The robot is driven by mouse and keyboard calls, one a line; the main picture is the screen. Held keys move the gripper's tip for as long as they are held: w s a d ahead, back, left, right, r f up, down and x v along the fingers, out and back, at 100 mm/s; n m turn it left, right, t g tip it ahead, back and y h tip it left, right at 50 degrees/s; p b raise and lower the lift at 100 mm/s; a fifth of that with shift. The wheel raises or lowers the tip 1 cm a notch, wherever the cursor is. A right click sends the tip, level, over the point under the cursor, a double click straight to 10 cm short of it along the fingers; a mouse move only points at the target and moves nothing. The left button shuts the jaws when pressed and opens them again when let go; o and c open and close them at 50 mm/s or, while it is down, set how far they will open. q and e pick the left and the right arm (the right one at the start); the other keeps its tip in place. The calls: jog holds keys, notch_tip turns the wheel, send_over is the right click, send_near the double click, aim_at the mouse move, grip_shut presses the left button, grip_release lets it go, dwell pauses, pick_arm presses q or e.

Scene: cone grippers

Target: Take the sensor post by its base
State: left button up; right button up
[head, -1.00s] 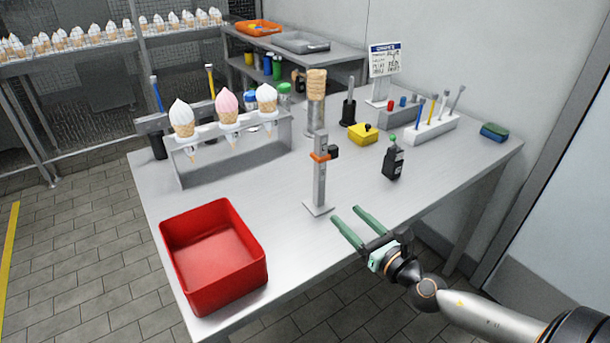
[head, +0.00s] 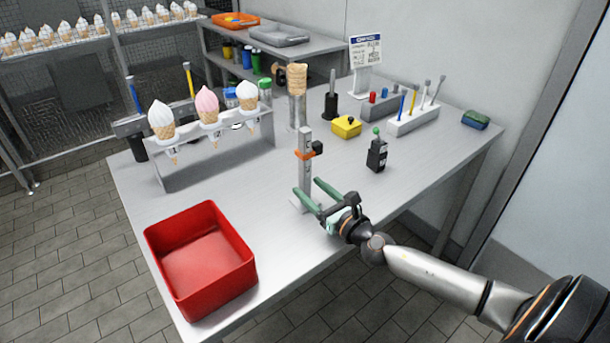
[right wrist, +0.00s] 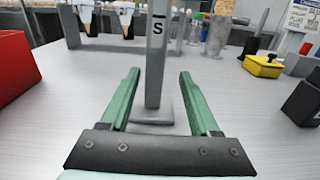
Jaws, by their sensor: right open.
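The sensor post (head: 305,172) stands upright on the grey table, a grey column on a flat base plate with an orange band (head: 304,154) and a small black box on its upper part. My right gripper (head: 306,189) is open, its two green fingers low at the post's base. In the right wrist view the post (right wrist: 157,70) rises between and just beyond the fingers (right wrist: 160,78), with a visible gap on each side. The base plate (right wrist: 152,115) shows between the fingers. The post's top is out of the wrist view. My left gripper is not in view.
A red bin (head: 200,262) stands at the table's front left. A rack with several ice cream cones (head: 209,105) is behind it. The table (head: 250,185) is bare around the post.

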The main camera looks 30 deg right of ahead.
jog(key=shift+w+a, duration=0.25)
jog(key=shift+w, duration=1)
jog(key=shift+w+a, duration=0.2)
jog(key=shift+w, duration=1)
jog(key=shift+c, duration=0.3)
grip_shut()
jog(key=shift+r, duration=0.1)
